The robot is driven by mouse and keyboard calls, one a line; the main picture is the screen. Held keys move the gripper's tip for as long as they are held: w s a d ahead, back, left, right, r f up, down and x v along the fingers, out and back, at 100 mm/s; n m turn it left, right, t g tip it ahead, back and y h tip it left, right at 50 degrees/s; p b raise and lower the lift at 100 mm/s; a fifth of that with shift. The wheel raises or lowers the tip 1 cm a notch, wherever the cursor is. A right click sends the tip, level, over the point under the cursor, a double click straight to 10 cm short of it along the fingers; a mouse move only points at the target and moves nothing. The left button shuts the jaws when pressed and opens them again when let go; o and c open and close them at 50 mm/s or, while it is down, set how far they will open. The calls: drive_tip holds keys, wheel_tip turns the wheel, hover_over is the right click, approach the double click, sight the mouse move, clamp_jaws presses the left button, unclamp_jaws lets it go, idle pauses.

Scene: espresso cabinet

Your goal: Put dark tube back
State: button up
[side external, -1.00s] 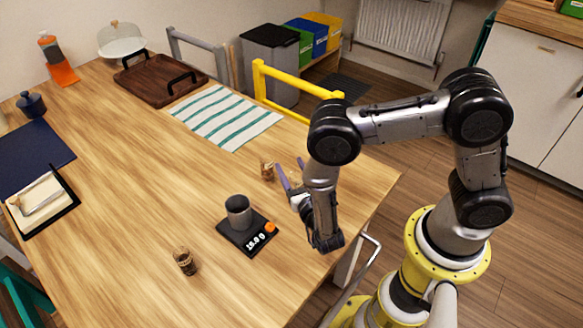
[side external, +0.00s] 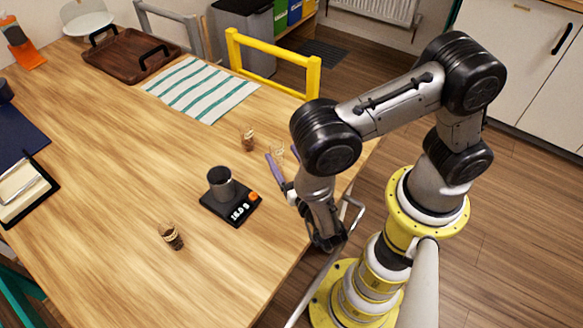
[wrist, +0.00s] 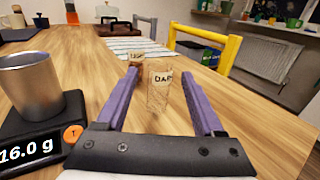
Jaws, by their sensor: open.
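The dark tube, a clear glass labelled "DAR…" (wrist: 160,94), stands upright on the table and looks empty. In the side view it is the clear glass (side external: 278,152) near the table's right edge. My gripper (wrist: 162,72) is open, with one purple finger on each side of the tube and gaps between. I cannot tell whether the tube stands between the fingertips or just ahead of them. In the side view my gripper (side external: 277,160) is low by the tube and partly hidden by my arm.
A labelled tube with brown contents (side external: 248,140) stands just beyond, and another (side external: 172,237) stands near the front. A grey cup (side external: 221,183) sits on a black scale (side external: 216,207) left of my gripper. A striped cloth (side external: 200,90) and yellow chair (side external: 273,62) lie farther back.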

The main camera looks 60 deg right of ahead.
drive_tip(key=shift+v, duration=1.85)
drive_tip(key=s+d+r+m+g+h, duration=0.35)
drive_tip(key=d+r+m+g, duration=0.65)
drive_tip(key=r+m+g, duration=0.55)
drive_tip(key=s+a+r+m+t+y, duration=0.3)
drive_tip(key=s+r+m+t+y, duration=0.2)
drive_tip(key=s+r+m+y, duration=0.4)
drive_tip(key=r+m+y, duration=0.1)
drive_tip(key=m+y, duration=0.2)
drive_tip(key=m, duration=0.2)
drive_tip(key=shift+s+r, duration=0.3)
